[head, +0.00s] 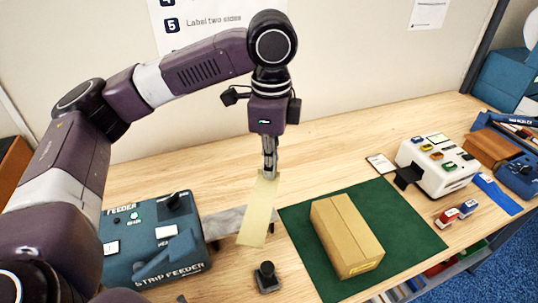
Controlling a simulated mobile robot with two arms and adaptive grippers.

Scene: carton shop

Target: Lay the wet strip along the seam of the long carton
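The long carton (345,236) is a closed brown box lying on a green mat (297,226), with a seam running lengthwise along its top. My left gripper (268,172) points down, left of the carton and above the bench. It is shut on the strip (257,212), a pale tan band that hangs down from the fingertips, slightly tilted. The strip appears apart from the carton. Whether the strip is wet cannot be told. My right gripper is not in the view.
A teal strip feeder (190,262) stands at the left, with a grey plate (222,222) beside it. A white machine with coloured buttons (440,163) and two small stamps (457,213) are at the right.

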